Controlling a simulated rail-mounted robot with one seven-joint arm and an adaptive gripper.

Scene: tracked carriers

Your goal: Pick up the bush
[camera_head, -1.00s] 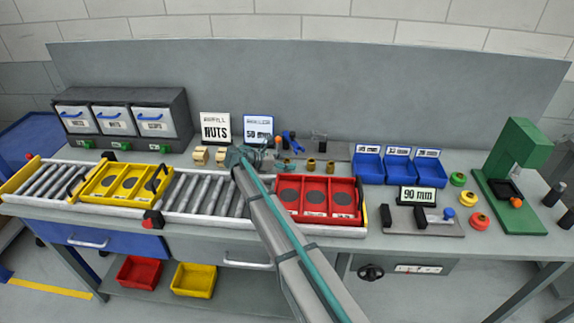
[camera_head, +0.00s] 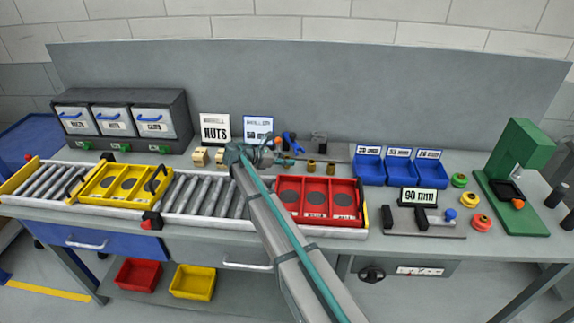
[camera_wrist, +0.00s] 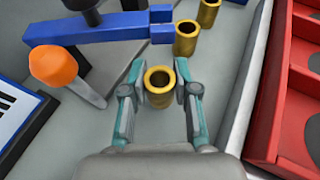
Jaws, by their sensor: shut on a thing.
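A brass bush (camera_wrist: 159,96), a short hollow cylinder with a flanged top, stands upright between the fingers of my gripper (camera_wrist: 160,88) in the wrist view. The gripper is shut on it, one finger on each side. Whether it is clear of the bench is hard to tell. Two more brass bushes stand beyond it in the wrist view, a nearer one (camera_wrist: 186,40) and a farther one (camera_wrist: 209,14). In the head view these two bushes (camera_head: 311,166) (camera_head: 331,167) stand right of my gripper (camera_head: 288,159), and the held one is not clear there.
The red tray (camera_head: 360,212) on the roller conveyor lies close in front. In the wrist view a blue tool (camera_wrist: 90,32) and an orange-ended tool (camera_wrist: 55,68) lie left of my gripper. A display stand (camera_wrist: 18,115) is at the lower left. Blue bins (camera_head: 368,170) stand farther right.

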